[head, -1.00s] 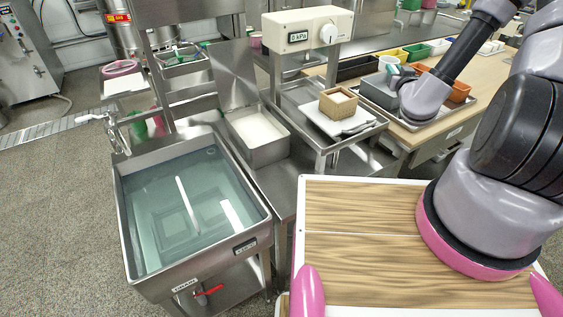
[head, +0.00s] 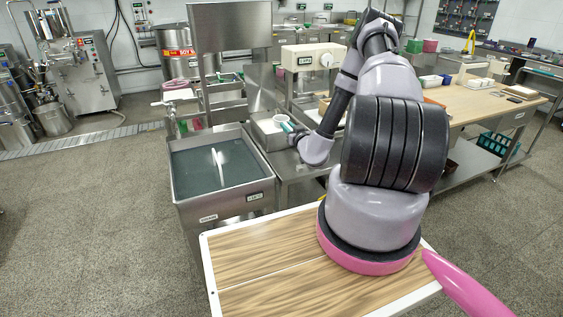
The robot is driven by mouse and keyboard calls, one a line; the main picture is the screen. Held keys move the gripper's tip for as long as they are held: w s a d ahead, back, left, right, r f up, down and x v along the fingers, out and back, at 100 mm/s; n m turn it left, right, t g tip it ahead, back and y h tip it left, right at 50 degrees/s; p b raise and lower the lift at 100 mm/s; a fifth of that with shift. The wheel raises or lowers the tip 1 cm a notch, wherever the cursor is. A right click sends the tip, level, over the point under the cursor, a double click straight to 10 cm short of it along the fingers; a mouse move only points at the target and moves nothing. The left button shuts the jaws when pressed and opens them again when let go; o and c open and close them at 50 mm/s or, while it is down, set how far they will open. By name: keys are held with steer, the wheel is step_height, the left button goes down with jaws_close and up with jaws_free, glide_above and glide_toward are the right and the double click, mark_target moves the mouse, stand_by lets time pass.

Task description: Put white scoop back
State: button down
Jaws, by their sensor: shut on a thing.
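My gripper (head: 289,127) has teal fingertips and is at the centre of the head view, at the end of my arm reaching left. It is shut on a small white cup-like thing, which looks like the white scoop (head: 281,118). The scoop is at or just above the steel bin (head: 268,142) beside the sink. I cannot tell whether it touches the bin or what is in it. My gripper and the scoop hide part of the bin's inside.
A steel sink of water (head: 205,172) with a white stick-like object stands left of the bin. A cream scale head (head: 306,58) stands behind. My arm hides much of the steel bench. A wooden table (head: 480,100) is at the right. The floor at left is clear.

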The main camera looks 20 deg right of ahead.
glide_above(294, 165)
steer(key=shift+n+y, duration=0.3)
step_height(294, 165, down, 12)
steer(key=shift+w, duration=0.1)
steer(key=shift+d+f, duration=0.1)
steer(key=shift+f, duration=2)
steer(key=shift+f, duration=0.15)
steer(key=c, duration=0.7)
jaws_free()
